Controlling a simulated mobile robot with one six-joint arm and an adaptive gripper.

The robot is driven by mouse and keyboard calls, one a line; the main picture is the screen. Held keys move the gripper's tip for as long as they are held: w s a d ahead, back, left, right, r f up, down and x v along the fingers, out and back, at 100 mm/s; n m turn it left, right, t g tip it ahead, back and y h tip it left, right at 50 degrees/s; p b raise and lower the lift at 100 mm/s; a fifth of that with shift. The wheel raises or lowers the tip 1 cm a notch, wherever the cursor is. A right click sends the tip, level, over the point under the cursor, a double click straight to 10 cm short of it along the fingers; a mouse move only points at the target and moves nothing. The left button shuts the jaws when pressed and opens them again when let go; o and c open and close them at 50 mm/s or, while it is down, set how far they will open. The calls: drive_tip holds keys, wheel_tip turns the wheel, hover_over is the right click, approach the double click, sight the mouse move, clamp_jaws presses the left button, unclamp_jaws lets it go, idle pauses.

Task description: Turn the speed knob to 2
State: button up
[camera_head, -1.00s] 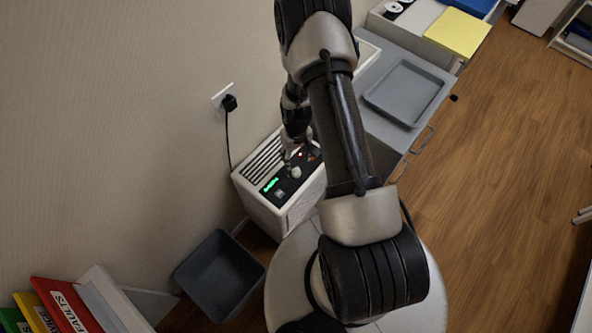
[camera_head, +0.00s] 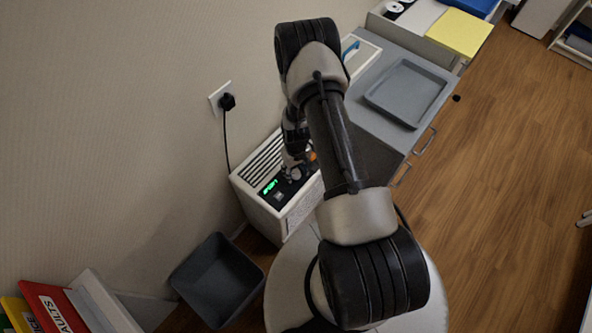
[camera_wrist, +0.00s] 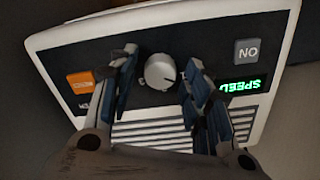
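The speed knob (camera_wrist: 160,72) is a round, light grey dial with a dark pointer line, on the black control panel of a white box-shaped machine (camera_head: 284,219). In the wrist view my gripper (camera_wrist: 163,80) is open, with one finger on each side of the knob and a gap on both sides. The wrist view looks at the panel upside down. A green lit display (camera_wrist: 240,85) reads SPEED, with any digit hidden behind a finger. In the head view my arm covers part of the panel, and the green display (camera_head: 270,187) is too small to read.
A dark bin (camera_head: 218,279) stands on the floor in front of the machine. A grey counter with a tray (camera_head: 405,92) is to the right. A plug (camera_head: 227,101) sits in the wall socket.

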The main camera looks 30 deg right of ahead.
drive_tip(key=c, duration=0.9)
drive_tip(key=shift+m, duration=0.3)
drive_tip(key=m+b, duration=0.1)
drive_tip(key=m, duration=0.4)
drive_tip(key=shift+m, duration=0.3)
drive_tip(key=m+b, duration=0.1)
drive_tip(key=m, duration=0.4)
drive_tip(key=shift+m, duration=0.4)
drive_tip(key=o, duration=1.1)
